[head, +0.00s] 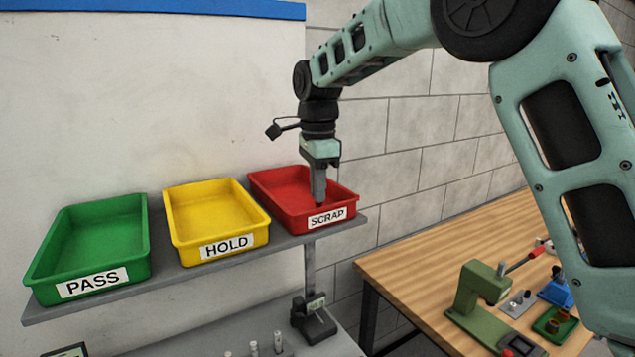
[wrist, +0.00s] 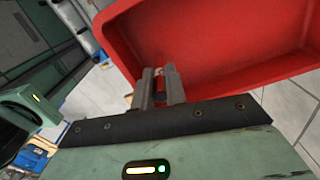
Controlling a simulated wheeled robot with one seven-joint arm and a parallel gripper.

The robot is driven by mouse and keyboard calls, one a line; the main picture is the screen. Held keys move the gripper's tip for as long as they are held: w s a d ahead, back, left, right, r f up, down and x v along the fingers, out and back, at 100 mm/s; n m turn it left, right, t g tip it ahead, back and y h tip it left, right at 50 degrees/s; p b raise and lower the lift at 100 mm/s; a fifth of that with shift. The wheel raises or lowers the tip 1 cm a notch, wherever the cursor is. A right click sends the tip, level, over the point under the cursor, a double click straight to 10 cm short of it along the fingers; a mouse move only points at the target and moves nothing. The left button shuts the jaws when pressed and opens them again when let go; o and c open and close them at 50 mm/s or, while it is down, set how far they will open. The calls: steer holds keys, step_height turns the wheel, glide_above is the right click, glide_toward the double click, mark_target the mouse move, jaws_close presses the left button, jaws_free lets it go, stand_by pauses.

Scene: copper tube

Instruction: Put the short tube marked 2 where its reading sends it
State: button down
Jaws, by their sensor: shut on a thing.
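My gripper (head: 319,196) points down over the red SCRAP tray (head: 277,185), its fingertips low near the tray's front wall. In the wrist view my gripper (wrist: 160,80) is shut on a small piece, with the red tray (wrist: 220,40) behind the fingertips. Only a small pale, copper-tinted end of the short tube (wrist: 159,71) shows between the fingers; its mark is hidden. I cannot tell whether it touches the tray. The yellow HOLD tray (head: 216,215) and green PASS tray (head: 95,240) stand to the left and look empty.
The trays stand on a grey shelf (head: 190,277) against the wall. A wooden bench (head: 420,262) at the right carries a green press (head: 478,295), a small green tray (head: 556,326) with brass-coloured pieces and a blue fixture (head: 557,292). Several small upright pieces (head: 277,342) stand below the shelf.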

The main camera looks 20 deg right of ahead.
steer(key=shift+f, duration=0.2)
steer(key=c, duration=1.4)
jaws_free()
steer(key=shift+c, duration=0.2)
